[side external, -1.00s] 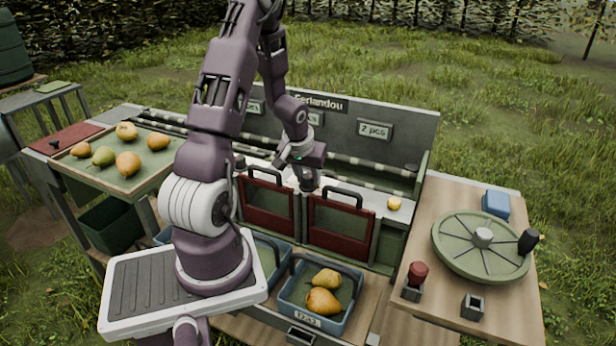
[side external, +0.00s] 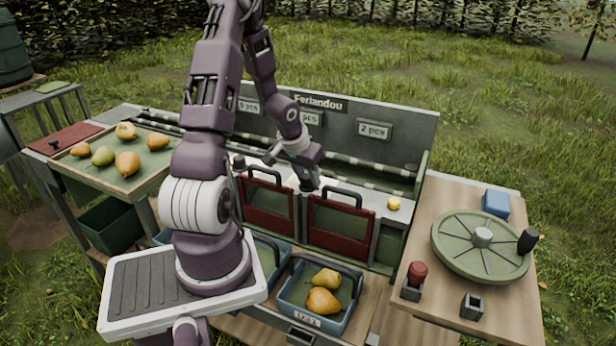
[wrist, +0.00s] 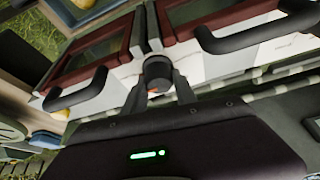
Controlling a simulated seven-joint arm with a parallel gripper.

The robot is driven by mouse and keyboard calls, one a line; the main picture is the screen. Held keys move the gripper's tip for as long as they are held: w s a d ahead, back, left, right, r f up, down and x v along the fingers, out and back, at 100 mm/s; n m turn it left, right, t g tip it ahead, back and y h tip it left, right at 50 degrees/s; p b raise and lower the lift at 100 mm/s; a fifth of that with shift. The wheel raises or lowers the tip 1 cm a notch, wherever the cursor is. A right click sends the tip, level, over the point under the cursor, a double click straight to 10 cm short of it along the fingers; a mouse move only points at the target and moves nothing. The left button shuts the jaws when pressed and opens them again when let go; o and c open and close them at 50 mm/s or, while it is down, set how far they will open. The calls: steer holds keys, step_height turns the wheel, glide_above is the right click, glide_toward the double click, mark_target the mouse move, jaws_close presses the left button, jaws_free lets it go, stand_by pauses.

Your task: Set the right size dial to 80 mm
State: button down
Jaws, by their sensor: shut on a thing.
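My gripper (wrist: 158,92) is shut on a dark round dial (wrist: 157,70), with one finger on each side of it. A small orange mark shows on the dial near the fingers. In the side view my gripper (side external: 308,184) points down at the white ledge between the two red-framed gates and mostly hides this dial. Another dark dial (side external: 238,161) stands further left on the ledge. Scale numbers around the held dial are not readable, so its setting cannot be told.
The left red gate (side external: 268,222) and right red gate (side external: 342,253) have black handles close to my gripper. A yellow fruit (side external: 393,203) lies right on the ledge. Rollers run behind. A blue crate (side external: 307,320) with pears stands below; a green turntable (side external: 470,262) is at right.

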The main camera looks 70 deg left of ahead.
steer(key=c, duration=1.3)
jaws_free()
steer(key=shift+d, duration=0.1)
steer(key=shift+o, duration=0.2)
steer(key=n+g+y, duration=0.1)
steer(key=n, duration=0.3)
steer(key=n+g, duration=0.1)
steer(key=n, duration=0.2)
steer(key=n+g, duration=0.1)
steer(key=n, duration=0.2)
steer(key=shift+y, duration=0.4)
steer(key=s+d+r+m+t+h, duration=0.2)
steer(key=d+r+m, duration=0.7)
steer(key=d+r, duration=1.1)
steer(key=d+t+h, duration=0.1)
steer(key=d, duration=0.2)
steer(key=shift+m+t+h, duration=0.3)
steer(key=shift+h, duration=0.1)
